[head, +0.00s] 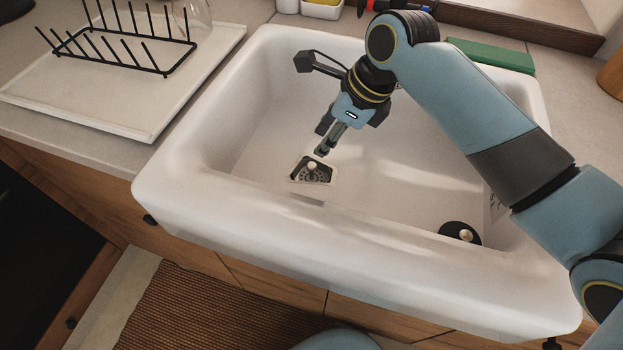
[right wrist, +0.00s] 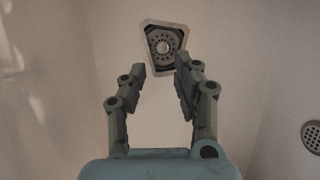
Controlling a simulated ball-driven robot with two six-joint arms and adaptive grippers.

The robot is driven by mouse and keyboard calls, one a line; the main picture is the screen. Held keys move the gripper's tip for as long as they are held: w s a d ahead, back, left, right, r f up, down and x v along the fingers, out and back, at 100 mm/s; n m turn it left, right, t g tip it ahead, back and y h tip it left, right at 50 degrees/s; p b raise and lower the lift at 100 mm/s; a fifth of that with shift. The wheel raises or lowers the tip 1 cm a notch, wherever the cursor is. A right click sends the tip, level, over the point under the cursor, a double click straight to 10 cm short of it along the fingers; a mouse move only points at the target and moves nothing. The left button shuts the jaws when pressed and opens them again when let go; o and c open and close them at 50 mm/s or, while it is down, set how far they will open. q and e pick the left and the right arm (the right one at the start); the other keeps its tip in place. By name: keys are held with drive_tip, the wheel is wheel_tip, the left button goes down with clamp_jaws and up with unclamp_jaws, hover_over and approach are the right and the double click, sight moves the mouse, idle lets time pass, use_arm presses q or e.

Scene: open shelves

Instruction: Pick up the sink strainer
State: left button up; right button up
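The sink strainer (head: 312,169) looks like a dark perforated disc with a pale central knob, set in a light, roughly square frame. It is in the white sink (head: 255,75), left of the basin's middle. It also shows in the right wrist view (right wrist: 163,45), beyond the fingertips. My right gripper (head: 322,151) reaches down into the sink just above and behind the strainer. In the right wrist view its two fingers (right wrist: 160,72) are apart with nothing between them. I cannot tell the exact gap to the strainer. My left gripper is not in view.
A black round piece with a pale knob (head: 460,232) lies toward the basin's front right. A black dish rack (head: 125,45) stands on a white drainboard (head: 190,85) at left. A green sponge-like block (head: 490,55) lies behind the sink. The sink walls surround the gripper.

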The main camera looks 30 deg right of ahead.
hover_over(312, 165)
drive_tip(key=s, duration=0.1)
drive_tip(key=f, duration=0.4)
drive_tip(key=shift+d+f+b, duration=0.25)
drive_tip(key=shift+b, duration=0.1)
drive_tip(key=x, duration=0.3)
drive_tip(key=b+x, duration=0.1)
drive_tip(key=x, duration=0.1)
drive_tip(key=shift+s+d+f, duration=0.2)
drive_tip(key=shift+d+f, duration=0.15)
drive_tip(key=shift+f, duration=0.05)
clamp_jaws()
